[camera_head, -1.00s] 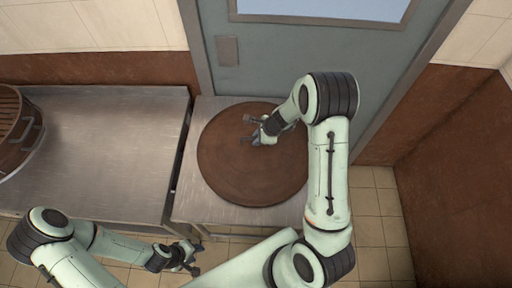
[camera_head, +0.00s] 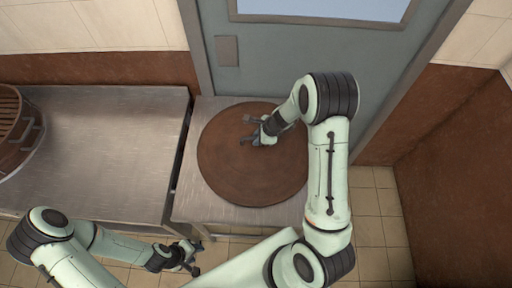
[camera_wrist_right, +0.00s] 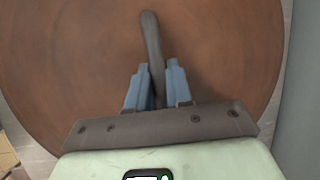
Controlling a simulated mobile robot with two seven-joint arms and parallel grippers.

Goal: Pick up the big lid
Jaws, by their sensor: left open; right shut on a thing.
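The big lid (camera_head: 240,178) is a round brown disc lying on a small steel table in the head view. It fills most of the right wrist view (camera_wrist_right: 70,60), where its dark curved handle (camera_wrist_right: 151,38) runs between my fingers. My right gripper (camera_head: 252,132) is over the lid's upper middle and is shut on the handle; it also shows in the right wrist view (camera_wrist_right: 155,88). My left gripper (camera_head: 194,258) is open and empty, low in the head view, in front of the steel tables and away from the lid.
The small steel table (camera_head: 215,214) carries the lid. A longer steel counter (camera_head: 110,150) stands to its left, with a brown slatted wooden vessel (camera_head: 18,130) at its far left. A grey door (camera_head: 270,60) is close behind the lid. Tiled floor (camera_head: 378,235) is open at right.

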